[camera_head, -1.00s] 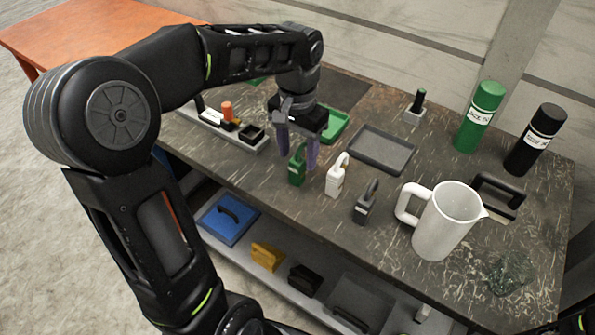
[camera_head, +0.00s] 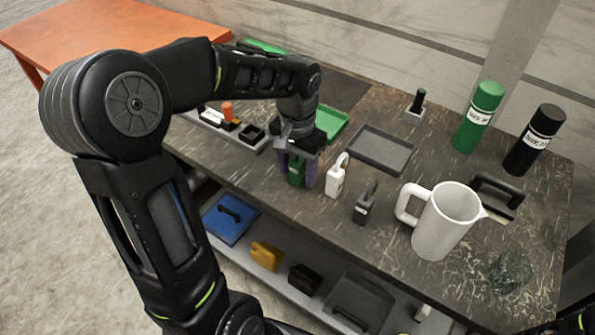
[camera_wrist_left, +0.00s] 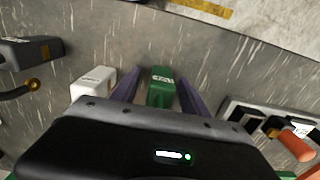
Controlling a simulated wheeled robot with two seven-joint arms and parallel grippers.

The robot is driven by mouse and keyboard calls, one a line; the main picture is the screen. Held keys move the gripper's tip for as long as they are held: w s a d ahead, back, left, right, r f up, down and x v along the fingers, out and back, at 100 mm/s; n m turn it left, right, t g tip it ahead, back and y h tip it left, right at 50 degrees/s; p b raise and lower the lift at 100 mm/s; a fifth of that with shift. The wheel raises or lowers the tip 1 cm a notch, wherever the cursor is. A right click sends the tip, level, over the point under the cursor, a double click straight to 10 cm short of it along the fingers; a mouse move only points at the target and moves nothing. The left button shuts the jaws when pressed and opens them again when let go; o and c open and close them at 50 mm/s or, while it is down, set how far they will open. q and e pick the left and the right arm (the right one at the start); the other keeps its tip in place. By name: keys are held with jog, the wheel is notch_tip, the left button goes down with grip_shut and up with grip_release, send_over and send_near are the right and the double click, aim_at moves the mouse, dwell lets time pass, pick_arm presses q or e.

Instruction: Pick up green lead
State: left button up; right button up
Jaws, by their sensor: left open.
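The green lead (camera_head: 295,171) is a small green block-like piece with a pale label, standing on the dark worktable. My left gripper (camera_head: 296,180) is lowered over it and open, with one purple finger on each side of it. In the left wrist view the green lead (camera_wrist_left: 160,87) shows between the two fingers (camera_wrist_left: 158,97); I cannot tell whether they touch it. The gripper body hides its upper part in the head view. My right gripper is not in view.
A white lead (camera_head: 335,180) stands close to the right finger, and a dark grey one (camera_head: 366,204) further right. A grey tray (camera_head: 382,149) and a white jug (camera_head: 444,222) are to the right. A sorting rack (camera_head: 225,130) lies to the left.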

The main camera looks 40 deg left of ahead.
pick_arm(q)
jog(key=shift+c, duration=0.3)
grip_shut()
dwell(0.3)
